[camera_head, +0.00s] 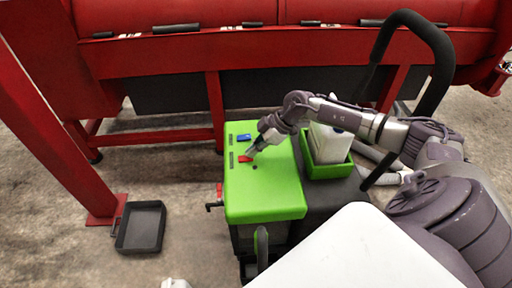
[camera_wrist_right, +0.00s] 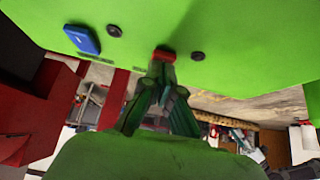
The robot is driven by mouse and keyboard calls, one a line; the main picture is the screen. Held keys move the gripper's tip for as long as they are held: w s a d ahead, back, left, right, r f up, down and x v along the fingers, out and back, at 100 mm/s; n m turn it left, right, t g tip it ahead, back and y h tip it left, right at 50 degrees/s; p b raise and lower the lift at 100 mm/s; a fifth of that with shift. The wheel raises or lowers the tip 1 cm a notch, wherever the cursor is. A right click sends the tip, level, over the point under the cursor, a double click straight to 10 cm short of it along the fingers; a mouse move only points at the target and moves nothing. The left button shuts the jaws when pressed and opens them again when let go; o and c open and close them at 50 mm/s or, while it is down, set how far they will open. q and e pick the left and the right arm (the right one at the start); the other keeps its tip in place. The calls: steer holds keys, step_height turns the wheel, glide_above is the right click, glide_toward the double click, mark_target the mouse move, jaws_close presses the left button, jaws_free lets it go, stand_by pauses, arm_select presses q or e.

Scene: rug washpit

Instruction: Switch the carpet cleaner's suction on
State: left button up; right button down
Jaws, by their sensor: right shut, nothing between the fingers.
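The carpet cleaner (camera_head: 270,205) has a green top with a blue rocker switch (camera_head: 244,138) and a red rocker switch (camera_head: 243,159). My right gripper (camera_head: 251,153) is shut and empty, with its fingertips right at the red switch. In the right wrist view, the closed fingertips (camera_wrist_right: 161,68) meet or nearly meet the red switch (camera_wrist_right: 164,54); I cannot tell whether they press it. The blue switch (camera_wrist_right: 82,40) is apart from the fingers. Labels beside the switches are too small to read, and the fingers partly cover the red switch. My left gripper is out of view.
A white container (camera_head: 330,143) sits in a green holder (camera_head: 328,168) on the cleaner, beside my right arm. A black handle (camera_head: 437,62) rises behind. A red machine frame (camera_head: 165,58) stands at the back. A dark tray (camera_head: 141,228) lies on the floor at left.

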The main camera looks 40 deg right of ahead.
steer(key=shift+f, duration=0.1)
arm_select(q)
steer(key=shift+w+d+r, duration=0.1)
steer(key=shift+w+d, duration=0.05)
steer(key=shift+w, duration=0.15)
arm_select(e)
steer(key=shift+s+f, duration=0.1)
steer(key=shift+f, duration=0.1)
steer(key=shift+d+f+y, duration=0.1)
steer(key=shift+y, duration=0.3)
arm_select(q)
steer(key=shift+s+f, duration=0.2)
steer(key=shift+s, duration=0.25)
arm_select(e)
steer(key=shift+r+p, duration=0.45)
steer(key=shift+p, duration=0.35)
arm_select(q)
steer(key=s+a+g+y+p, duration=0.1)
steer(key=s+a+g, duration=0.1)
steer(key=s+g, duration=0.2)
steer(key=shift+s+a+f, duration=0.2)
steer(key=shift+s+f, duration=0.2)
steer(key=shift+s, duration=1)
arm_select(e)
steer(key=shift+r, duration=0.35)
